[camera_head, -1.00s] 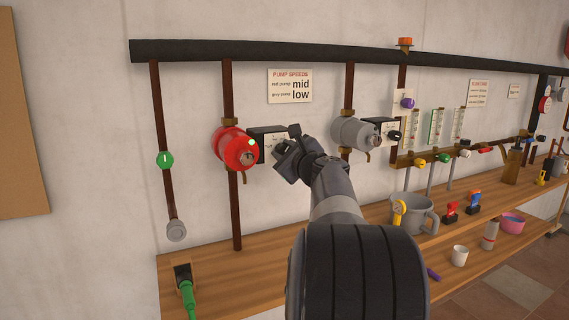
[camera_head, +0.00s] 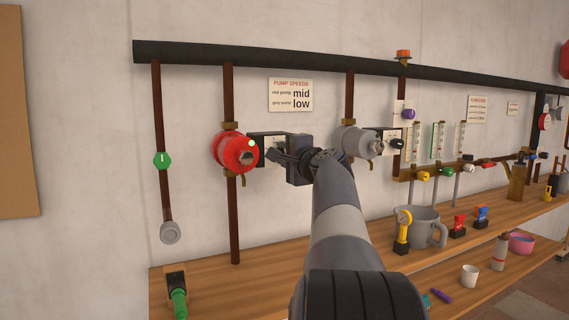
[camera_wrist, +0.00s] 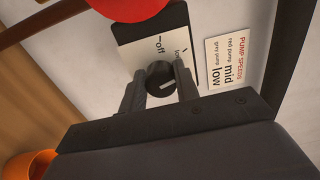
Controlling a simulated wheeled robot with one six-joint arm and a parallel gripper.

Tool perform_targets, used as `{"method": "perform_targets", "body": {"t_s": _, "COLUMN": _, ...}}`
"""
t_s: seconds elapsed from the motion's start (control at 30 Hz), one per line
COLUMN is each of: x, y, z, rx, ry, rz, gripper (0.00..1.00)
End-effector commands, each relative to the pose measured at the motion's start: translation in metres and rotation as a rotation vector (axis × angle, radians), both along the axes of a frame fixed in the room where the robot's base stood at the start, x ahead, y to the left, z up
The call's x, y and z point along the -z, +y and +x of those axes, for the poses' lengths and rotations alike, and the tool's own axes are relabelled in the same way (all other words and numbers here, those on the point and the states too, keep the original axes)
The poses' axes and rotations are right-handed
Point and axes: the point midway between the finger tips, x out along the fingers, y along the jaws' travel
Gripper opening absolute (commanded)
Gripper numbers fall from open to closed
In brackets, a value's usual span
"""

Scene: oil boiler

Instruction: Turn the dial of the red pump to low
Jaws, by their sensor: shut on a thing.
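The red pump (camera_head: 234,152) sits on a vertical brown pipe at the left, with a small green light on its face. Its dark control box (camera_head: 262,139) is at its right, partly hidden by my gripper. My gripper (camera_head: 277,155) is at the front of this box. In the wrist view the black dial (camera_wrist: 161,78) with a pale pointer mark stands between the two fingers of my gripper (camera_wrist: 161,86), which are shut on it. The plate (camera_wrist: 146,45) reads "off" and part of another label; the rest is hidden. The red pump (camera_wrist: 127,8) shows at the top edge.
A sign (camera_head: 290,95) headed "PUMP SPEEDS" gives red pump mid, grey pump low. The grey pump (camera_head: 356,142) with its own dial box is close to the right of my arm. A wooden bench (camera_head: 225,283) runs below with a grey jug (camera_head: 420,224).

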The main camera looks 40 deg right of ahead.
Motion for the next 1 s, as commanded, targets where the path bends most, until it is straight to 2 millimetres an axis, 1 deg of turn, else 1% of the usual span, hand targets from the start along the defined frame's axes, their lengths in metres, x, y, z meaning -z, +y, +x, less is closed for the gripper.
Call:
{"method": "perform_targets", "body": {"t_s": 0.03, "x": 0.0035, "y": 0.0000, "z": 0.0003, "rx": -0.001, "ry": 0.007, "rz": -0.027, "gripper": 0.07}}
{"method": "perform_targets", "body": {"t_s": 0.33, "x": 0.0024, "y": 0.0000, "z": 0.0003, "rx": -0.001, "ry": 0.035, "rz": -0.136, "gripper": 0.07}}
{"method": "perform_targets", "body": {"t_s": 0.87, "x": 0.0013, "y": 0.0002, "z": 0.0004, "rx": -0.002, "ry": 0.040, "rz": -0.158, "gripper": 0.07}}
{"method": "perform_targets", "body": {"t_s": 0.9, "x": 0.0014, "y": 0.0003, "z": 0.0004, "rx": -0.002, "ry": 0.040, "rz": -0.157, "gripper": 0.31}}
{"method": "perform_targets", "body": {"t_s": 1.0, "x": 0.0013, "y": 0.0002, "z": 0.0004, "rx": -0.002, "ry": 0.040, "rz": -0.157, "gripper": 0.40}}
